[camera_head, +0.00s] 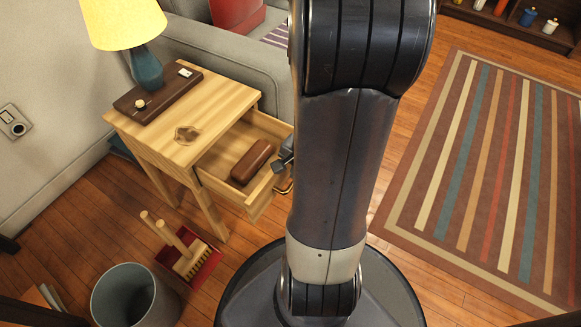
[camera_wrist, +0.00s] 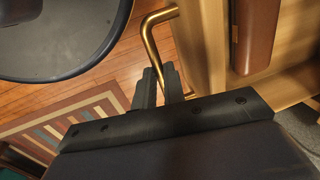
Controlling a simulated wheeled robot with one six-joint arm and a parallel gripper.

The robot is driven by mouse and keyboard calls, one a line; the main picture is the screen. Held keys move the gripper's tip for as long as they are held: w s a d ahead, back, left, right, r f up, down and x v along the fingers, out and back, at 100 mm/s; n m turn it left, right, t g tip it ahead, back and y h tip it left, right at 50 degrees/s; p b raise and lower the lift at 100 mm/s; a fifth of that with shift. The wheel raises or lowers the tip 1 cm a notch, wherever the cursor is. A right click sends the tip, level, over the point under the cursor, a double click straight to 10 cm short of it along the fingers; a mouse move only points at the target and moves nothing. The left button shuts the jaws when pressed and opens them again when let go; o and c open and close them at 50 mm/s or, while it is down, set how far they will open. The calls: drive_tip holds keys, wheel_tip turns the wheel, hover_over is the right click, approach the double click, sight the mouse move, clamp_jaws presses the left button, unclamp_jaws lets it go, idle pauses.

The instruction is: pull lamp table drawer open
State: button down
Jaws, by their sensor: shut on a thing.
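The lamp table (camera_head: 205,95) is light wood and stands against the grey sofa's end. Its drawer (camera_head: 217,160) is pulled out, with the inside showing, and holds a brown oblong block (camera_head: 252,161), which also shows in the wrist view (camera_wrist: 251,35). A brass handle (camera_head: 285,187) is on the drawer front; it is a bent bar in the wrist view (camera_wrist: 151,43). My gripper (camera_wrist: 158,88) is shut on the handle's bar. In the head view my gripper (camera_head: 284,163) is mostly hidden behind my arm.
A bin (camera_head: 135,297) and a red dustpan with brush (camera_head: 190,262) are on the floor at lower left. A striped rug (camera_head: 490,160) lies at right.

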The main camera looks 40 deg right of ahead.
drive_tip(key=shift+s+d, duration=0.15)
drive_tip(key=shift+s, duration=0.25)
drive_tip(key=c, duration=1.5)
unclamp_jaws()
drive_tip(key=r+p, duration=0.1)
drive_tip(key=r, duration=0.2)
drive_tip(key=s+r+p, duration=0.1)
drive_tip(key=r+p, duration=0.1)
drive_tip(key=r, duration=0.2)
drive_tip(key=s+r+p, duration=0.1)
drive_tip(key=r+p, duration=0.1)
drive_tip(key=r, duration=0.1)
drive_tip(key=shift+d+r, duration=0.3)
drive_tip(key=shift+d, duration=0.05)
drive_tip(key=f+b, duration=0.1)
drive_tip(key=f, duration=0.2)
drive_tip(key=w+f+b, duration=0.1)
drive_tip(key=f+b, duration=0.1)
drive_tip(key=f, duration=0.2)
drive_tip(key=w+a+f+b, duration=0.1)
drive_tip(key=f+b, duration=0.1)
drive_tip(key=f, duration=0.1)
drive_tip(key=shift+w+f, duration=0.2)
drive_tip(key=shift+f, duration=0.1)
